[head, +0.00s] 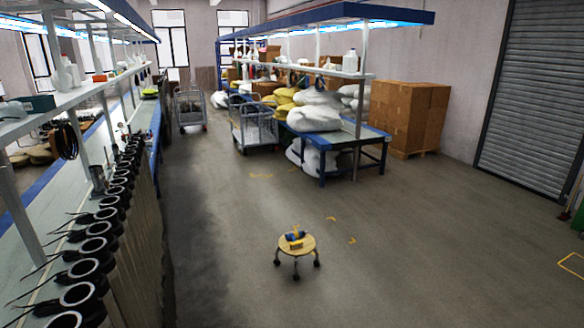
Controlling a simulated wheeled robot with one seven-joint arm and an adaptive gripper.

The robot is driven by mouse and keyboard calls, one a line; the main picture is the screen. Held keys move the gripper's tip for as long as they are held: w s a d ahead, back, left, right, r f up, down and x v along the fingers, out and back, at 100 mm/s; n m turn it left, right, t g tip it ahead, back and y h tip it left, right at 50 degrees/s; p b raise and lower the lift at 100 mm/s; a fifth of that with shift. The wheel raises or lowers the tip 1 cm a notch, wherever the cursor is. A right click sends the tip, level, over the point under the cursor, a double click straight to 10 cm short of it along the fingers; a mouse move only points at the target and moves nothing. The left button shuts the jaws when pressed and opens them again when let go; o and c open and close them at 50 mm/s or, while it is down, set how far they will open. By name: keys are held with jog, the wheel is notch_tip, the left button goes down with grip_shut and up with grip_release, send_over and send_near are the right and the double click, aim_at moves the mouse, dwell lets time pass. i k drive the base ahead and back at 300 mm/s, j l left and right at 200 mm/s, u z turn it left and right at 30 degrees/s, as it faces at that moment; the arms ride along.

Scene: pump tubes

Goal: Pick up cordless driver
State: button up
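A small blue and yellow tool that looks like the cordless driver (295,236) lies on top of a small round stool (308,246). The stool has a light wooden seat and dark feet, and stands on the open floor right of the long bench. The driver is small in the picture, so its details are hard to make out. My gripper is not in view.
A long bench (63,232) with a row of black and white pump tubes (98,245) runs along the left. A blue table (346,142) with sacks, wheeled cage carts (253,127) and a cardboard stack (408,115) stand further back. The floor around the stool is clear.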

aim_at(294, 246)
jog(key=i+u, duration=0.25)
jog(key=i, duration=0.35)
jog(key=i+u, duration=0.25)
jog(key=i, duration=0.35)
jog(key=i+l+u, duration=0.2)
jog(key=i, duration=0.35)
jog(key=i+z, duration=0.15)
jog(key=i, duration=0.4)
jog(key=i+z, duration=0.15)
jog(key=i, duration=0.35)
jog(key=i+j+z, duration=0.15)
jog(key=i, duration=0.4)
jog(key=i+j+z, duration=0.15)
jog(key=i, duration=0.35)
jog(key=i+j+z, duration=0.1)
jog(key=i+z, duration=0.2)
jog(key=i+j+z, duration=0.25)
jog(key=i, duration=0.25)
